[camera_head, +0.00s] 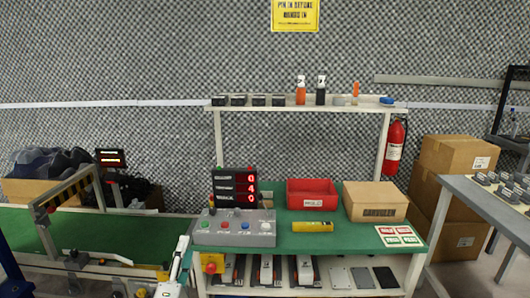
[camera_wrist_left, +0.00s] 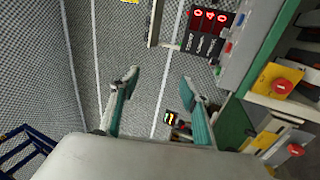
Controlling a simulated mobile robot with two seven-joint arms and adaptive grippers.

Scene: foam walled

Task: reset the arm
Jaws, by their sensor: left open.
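My left gripper (camera_head: 182,245) shows at the bottom of the head view, beside the left front edge of the green-topped bench. In the left wrist view the gripper (camera_wrist_left: 161,77) has its two green-lined fingers wide apart, with nothing between them. The grey control box (camera_head: 232,230) with coloured buttons stands to the right of the gripper in the head view. My right gripper is in neither view.
The bench bears a red display (camera_head: 236,187), red bin (camera_head: 312,195), cardboard box (camera_head: 374,202) and yellow block (camera_head: 312,226). A green conveyor (camera_head: 120,240) lies left. A grey table (camera_head: 490,205) stands right. A red stop button (camera_wrist_left: 282,86) shows near the gripper.

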